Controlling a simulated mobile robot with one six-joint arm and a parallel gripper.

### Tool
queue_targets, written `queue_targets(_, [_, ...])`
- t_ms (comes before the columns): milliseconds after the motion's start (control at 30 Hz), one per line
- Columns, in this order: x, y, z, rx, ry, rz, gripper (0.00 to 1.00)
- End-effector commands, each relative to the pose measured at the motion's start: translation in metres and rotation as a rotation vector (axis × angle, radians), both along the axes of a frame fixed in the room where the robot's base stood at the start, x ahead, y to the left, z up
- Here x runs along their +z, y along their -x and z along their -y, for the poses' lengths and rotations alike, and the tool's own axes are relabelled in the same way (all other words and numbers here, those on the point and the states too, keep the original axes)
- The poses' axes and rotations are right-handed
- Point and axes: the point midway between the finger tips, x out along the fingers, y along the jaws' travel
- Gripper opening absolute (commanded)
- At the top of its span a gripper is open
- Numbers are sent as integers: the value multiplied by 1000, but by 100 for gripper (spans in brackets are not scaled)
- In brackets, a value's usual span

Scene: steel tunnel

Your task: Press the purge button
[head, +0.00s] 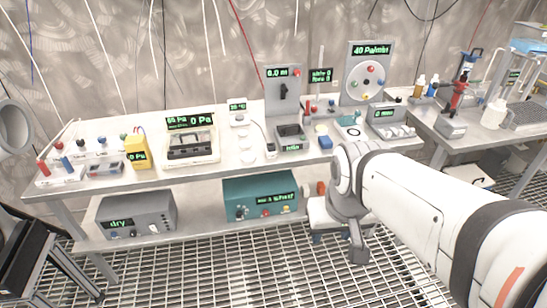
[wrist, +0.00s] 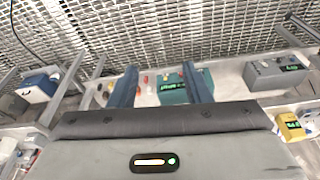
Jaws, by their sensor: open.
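No label reading "purge" can be made out, so I cannot tell which control is the purge button. A grey upright panel (head: 283,101) with a display and a red knob or button (head: 296,72) stands at the back of the bench. A round dial panel (head: 352,77) to its right carries several coloured buttons. A teal box (head: 234,206) with small controls sits on the lower shelf; it also shows beyond my fingers in the wrist view (wrist: 201,76). My gripper (wrist: 159,68) is open, its two dark fingers apart with nothing held. It points down toward the grating.
The steel bench (head: 215,165) is crowded with instruments, including a yellow meter (head: 135,153) and a lidded box (head: 190,148). A grey box (head: 135,215) sits on the lower shelf. A second table (head: 455,150) stands at the right. The grated floor (head: 240,270) in front is clear.

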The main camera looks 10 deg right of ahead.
Motion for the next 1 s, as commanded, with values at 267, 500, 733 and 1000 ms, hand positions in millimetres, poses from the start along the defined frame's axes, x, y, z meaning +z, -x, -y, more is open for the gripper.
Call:
queue_targets(267, [0,0,0,0,0,0,21])
queue_targets(500, [0,0,0,0,0,0,1])
queue_targets(733, [0,0,0,0,0,0,0])
queue_targets(1000, [0,0,0,0,0,0,0])
